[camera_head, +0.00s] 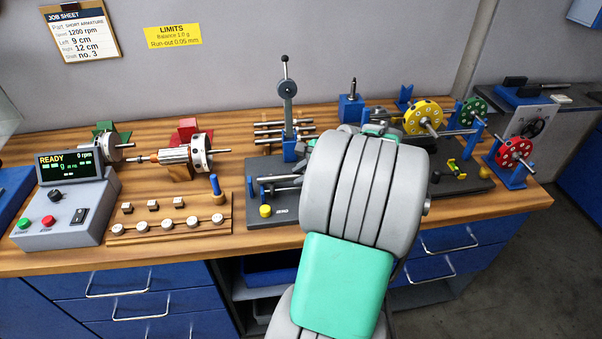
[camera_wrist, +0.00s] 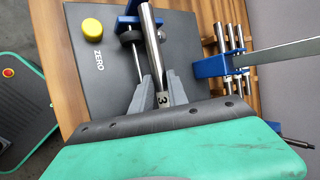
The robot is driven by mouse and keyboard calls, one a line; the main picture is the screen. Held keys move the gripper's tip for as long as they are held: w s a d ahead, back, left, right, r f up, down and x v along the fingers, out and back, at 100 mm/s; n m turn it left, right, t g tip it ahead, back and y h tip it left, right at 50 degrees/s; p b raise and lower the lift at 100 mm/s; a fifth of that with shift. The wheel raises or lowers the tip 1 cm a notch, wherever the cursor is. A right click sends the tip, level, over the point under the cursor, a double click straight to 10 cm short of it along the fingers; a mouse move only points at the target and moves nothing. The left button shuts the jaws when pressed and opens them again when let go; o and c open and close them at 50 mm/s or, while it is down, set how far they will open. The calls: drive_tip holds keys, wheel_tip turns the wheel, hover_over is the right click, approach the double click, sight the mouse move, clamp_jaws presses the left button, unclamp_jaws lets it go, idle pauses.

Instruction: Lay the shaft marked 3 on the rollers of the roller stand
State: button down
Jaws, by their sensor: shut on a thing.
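The shaft marked 3 (camera_wrist: 152,50) is a bright steel rod. My gripper (camera_wrist: 159,79) is shut on it near its end with the number, and the rest reaches away over the roller stand. The stand has a dark base plate (camera_wrist: 108,75) marked ZERO, a blue upright and dark rollers (camera_wrist: 130,36) close beside the shaft. I cannot tell whether the shaft touches the rollers. In the head view the stand's base (camera_head: 292,213) shows left of my arm, with the shaft (camera_head: 282,178) low above it.
A yellow knob (camera_wrist: 92,25) stands on the base plate. Several other shafts (camera_wrist: 232,35) lie in a rack behind, near a tall dial post (camera_head: 287,100). The balancing machine (camera_head: 70,195) is at left. Coloured discs (camera_head: 422,117) stand at right.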

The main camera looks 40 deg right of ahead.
drive_tip(key=shift+f, duration=0.1)
drive_tip(key=c, duration=1.2)
unclamp_jaws()
drive_tip(key=shift+f, duration=0.1)
drive_tip(key=shift+f, duration=0.1)
drive_tip(key=shift+c, duration=0.4)
wheel_tip(320, 180, up, 9)
drive_tip(key=p, duration=0.9)
